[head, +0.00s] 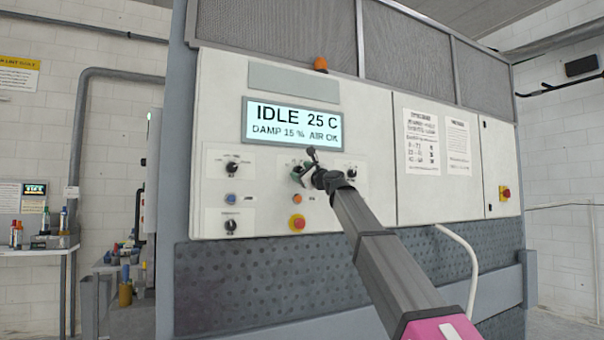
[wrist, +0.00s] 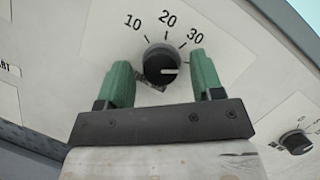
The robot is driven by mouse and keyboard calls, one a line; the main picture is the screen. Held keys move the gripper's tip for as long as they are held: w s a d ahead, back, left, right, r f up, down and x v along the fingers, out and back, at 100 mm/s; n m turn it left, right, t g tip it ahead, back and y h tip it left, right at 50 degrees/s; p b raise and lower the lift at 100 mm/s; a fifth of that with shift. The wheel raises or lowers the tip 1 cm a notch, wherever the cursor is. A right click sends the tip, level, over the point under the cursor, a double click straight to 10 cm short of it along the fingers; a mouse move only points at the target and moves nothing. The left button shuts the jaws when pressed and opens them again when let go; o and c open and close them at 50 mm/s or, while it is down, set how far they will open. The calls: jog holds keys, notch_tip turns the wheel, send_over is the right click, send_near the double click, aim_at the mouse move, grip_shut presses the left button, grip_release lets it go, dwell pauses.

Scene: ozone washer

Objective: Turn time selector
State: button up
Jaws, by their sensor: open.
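The time selector is a round black knob (wrist: 162,62) with a white pointer line. It sits on a white plate marked 10, 20 and 30, and the line points right, below the 30 mark. My gripper (wrist: 161,72) has its two green fingers open, one on each side of the knob, with a small gap showing on both sides. In the head view my gripper (head: 303,172) is at the control panel (head: 376,165), below the display, and it covers the knob. How deep the fingers reach around the knob is hard to tell.
The display (head: 293,124) reads IDLE 25 C, DAMP 15 %, AIR OK. Other knobs sit at left (head: 232,167), lower left (head: 230,226) and right (head: 351,173). A red button (head: 297,223) is below my gripper. A neighbouring knob (wrist: 296,143) shows at lower right in the wrist view.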

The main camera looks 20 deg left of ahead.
jog(key=c, duration=0.9)
jog(key=shift+n, duration=0.3)
jog(key=n+g, duration=0.1)
jog(key=n, duration=0.1)
jog(key=n+g, duration=0.1)
jog(key=n, duration=0.2)
jog(key=shift+w+r+g, duration=0.1)
jog(key=shift+g, duration=0.2)
jog(key=n, duration=0.2)
jog(key=n+g+h, duration=0.1)
jog(key=n, duration=0.2)
jog(key=shift+d+r+g, duration=0.1)
jog(key=shift+g, duration=0.2)
jog(key=n+h, duration=0.1)
jog(key=n, duration=0.2)
jog(key=n+h, duration=0.2)
jog(key=n, duration=0.1)
jog(key=shift+r, duration=0.1)
jog(key=n+h, duration=0.1)
jog(key=n, duration=0.2)
jog(key=shift+n+h, duration=0.3)
jog(key=shift+n+t+h, duration=0.5)
jog(key=shift+n+h, duration=0.1)
jog(key=shift+n, duration=0.4)
